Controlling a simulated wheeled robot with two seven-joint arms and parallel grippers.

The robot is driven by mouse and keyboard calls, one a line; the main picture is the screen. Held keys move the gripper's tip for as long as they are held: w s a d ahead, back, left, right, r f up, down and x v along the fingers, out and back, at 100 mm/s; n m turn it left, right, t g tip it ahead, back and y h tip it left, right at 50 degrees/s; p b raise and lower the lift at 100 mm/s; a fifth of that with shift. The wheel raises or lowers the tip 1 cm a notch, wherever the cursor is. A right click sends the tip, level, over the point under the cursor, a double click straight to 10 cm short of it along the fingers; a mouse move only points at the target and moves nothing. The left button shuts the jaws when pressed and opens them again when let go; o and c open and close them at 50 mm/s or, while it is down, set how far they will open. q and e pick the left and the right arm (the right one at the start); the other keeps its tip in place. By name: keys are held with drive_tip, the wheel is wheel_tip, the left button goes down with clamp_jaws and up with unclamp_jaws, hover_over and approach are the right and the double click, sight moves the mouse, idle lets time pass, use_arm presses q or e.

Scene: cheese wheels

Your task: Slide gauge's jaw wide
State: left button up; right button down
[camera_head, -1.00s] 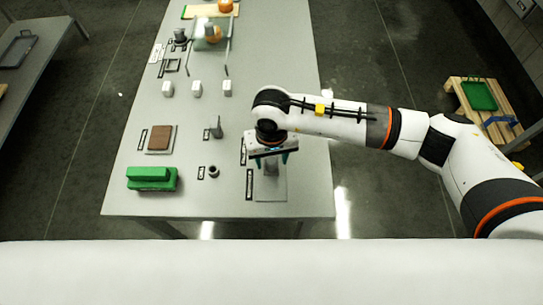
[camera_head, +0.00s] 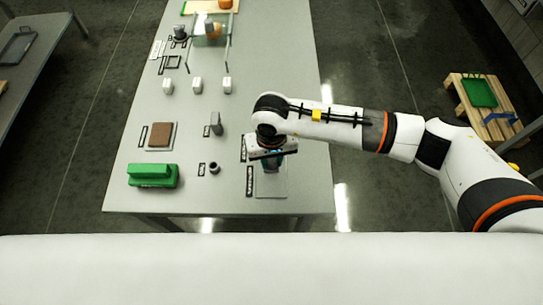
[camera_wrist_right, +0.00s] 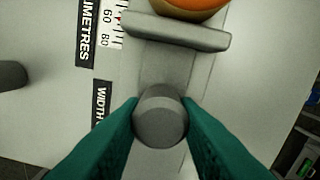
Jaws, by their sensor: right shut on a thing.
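The gauge's pale base plate (camera_head: 272,190) lies at the near right of the table, partly hidden under my right arm. In the wrist view its grey jaw bar (camera_wrist_right: 178,32) lies across the slide, beside a scale (camera_wrist_right: 108,30) with 60 and 80 readable. A round grey knob (camera_wrist_right: 160,115) stands on the near side of the bar. My right gripper (camera_wrist_right: 160,122) is shut on this knob, one green finger at each side. The right gripper also shows over the plate in the head view (camera_head: 271,164). My left gripper is out of view.
A round orange thing (camera_wrist_right: 190,5) sits just beyond the jaw bar, cut off by the frame. A green block (camera_head: 152,176), a brown block (camera_head: 161,135), a dark ring (camera_head: 214,167) and a grey upright piece (camera_head: 216,124) stand to the left. Small white blocks (camera_head: 197,85) stand farther back.

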drive_tip(key=shift+s+f+b, duration=0.1)
drive_tip(key=shift+s+b, duration=0.45)
drive_tip(key=shift+s, duration=0.7)
drive_tip(key=c, duration=1.1)
unclamp_jaws()
drive_tip(key=shift+s, duration=0.15)
drive_tip(key=shift+r, duration=0.3)
wheel_tip(320, 180, up, 12)
drive_tip(key=b, duration=0.3)
drive_tip(key=shift+f+b, duration=0.15)
drive_tip(key=shift+b, duration=0.15)
